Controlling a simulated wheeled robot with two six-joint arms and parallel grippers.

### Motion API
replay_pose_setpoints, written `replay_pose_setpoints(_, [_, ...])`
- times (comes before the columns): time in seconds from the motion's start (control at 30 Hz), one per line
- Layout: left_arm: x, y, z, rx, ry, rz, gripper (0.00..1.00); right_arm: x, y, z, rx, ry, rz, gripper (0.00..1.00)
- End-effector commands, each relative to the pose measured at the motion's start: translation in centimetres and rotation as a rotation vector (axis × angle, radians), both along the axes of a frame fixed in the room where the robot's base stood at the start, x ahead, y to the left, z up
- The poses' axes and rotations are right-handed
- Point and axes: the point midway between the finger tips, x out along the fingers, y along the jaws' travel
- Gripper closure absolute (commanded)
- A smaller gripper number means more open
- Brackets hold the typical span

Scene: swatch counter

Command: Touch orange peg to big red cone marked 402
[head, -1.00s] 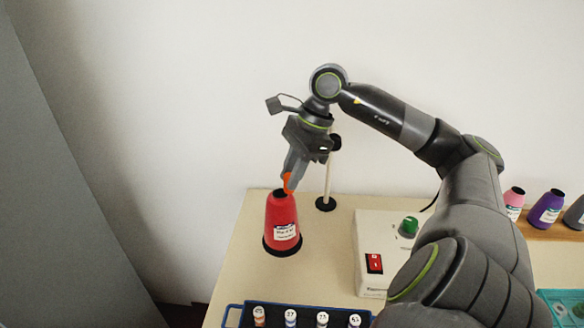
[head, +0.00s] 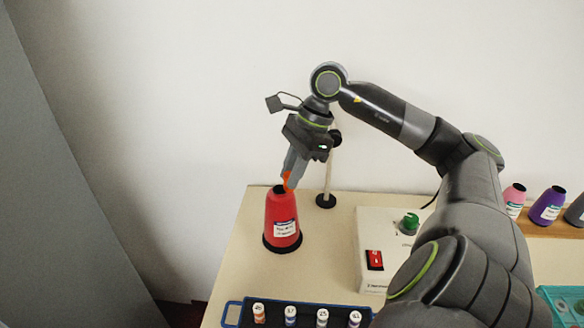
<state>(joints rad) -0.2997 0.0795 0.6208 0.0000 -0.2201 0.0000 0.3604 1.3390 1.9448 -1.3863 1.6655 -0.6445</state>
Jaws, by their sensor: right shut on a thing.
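The big red cone (head: 280,212) stands upright at the left of the table, on a black base, with a white label too small to read. My right gripper (head: 287,178) is shut on the orange peg (head: 286,181), just above the cone's dark top. The peg's lower end is at or very near the top's right side; I cannot tell whether they touch. Most of the peg is hidden between the fingers. My left gripper is not in view.
A blue-edged tray (head: 232,312) with several small labelled bobbins lies at the front. A white box (head: 372,285) with a red switch and green knob stands right of the cone. A thin post (head: 328,180) rises behind. Pink (head: 514,196) and purple (head: 547,206) cones sit far right.

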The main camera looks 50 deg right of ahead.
Motion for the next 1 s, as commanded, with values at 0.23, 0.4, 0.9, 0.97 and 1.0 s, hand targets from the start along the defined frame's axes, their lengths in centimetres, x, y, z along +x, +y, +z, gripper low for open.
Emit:
replay_pose_setpoints(0.23, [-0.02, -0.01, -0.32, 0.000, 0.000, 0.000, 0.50, 0.00, 0.00, -0.25, 0.000, 0.000, 0.000, 1.00])
replay_pose_setpoints(0.4, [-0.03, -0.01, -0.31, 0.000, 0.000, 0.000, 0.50, 0.00, 0.00, -0.23, 0.000, 0.000, 0.000, 1.00])
replay_pose_setpoints(0.9, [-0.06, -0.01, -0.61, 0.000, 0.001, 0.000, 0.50, -0.01, -0.01, -0.34, 0.000, 0.000, 0.000, 1.00])
replay_pose_setpoints(0.97, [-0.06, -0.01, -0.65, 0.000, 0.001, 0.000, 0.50, -0.01, 0.00, -0.35, 0.000, 0.001, 0.000, 1.00])
replay_pose_setpoints(1.0, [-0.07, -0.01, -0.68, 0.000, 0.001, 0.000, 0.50, -0.01, -0.01, -0.36, 0.000, 0.001, 0.000, 1.00])
